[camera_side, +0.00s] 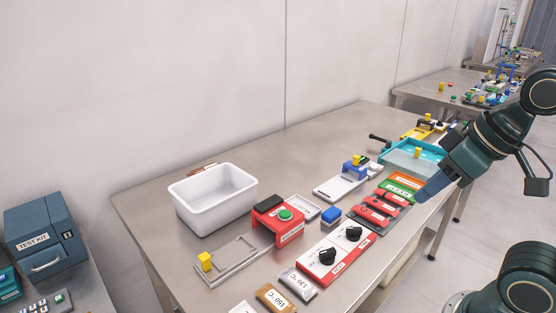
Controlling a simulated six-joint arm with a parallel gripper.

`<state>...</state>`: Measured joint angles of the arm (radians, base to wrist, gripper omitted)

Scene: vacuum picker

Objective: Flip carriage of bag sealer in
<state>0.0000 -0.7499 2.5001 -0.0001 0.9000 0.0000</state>
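I cannot tell for certain which part is the bag sealer. A red block with a green button (284,214) stands mid-table, beside a flat grey plate with a raised frame (232,255) and a yellow knob (205,261) at its left end. A blue carriage-like block with a yellow knob (355,166) sits on a pale rail plate (333,188) farther back. My gripper (432,190) appears at the right, above the table's right edge near the red handles, apart from both devices. Its fingers are too unclear to tell open or shut.
A white bin (212,198) stands at the back left. A red-white panel with black knobs (337,252), temperature-labelled packs (277,299), red handles (377,210) and a teal tray (402,156) crowd the right side.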

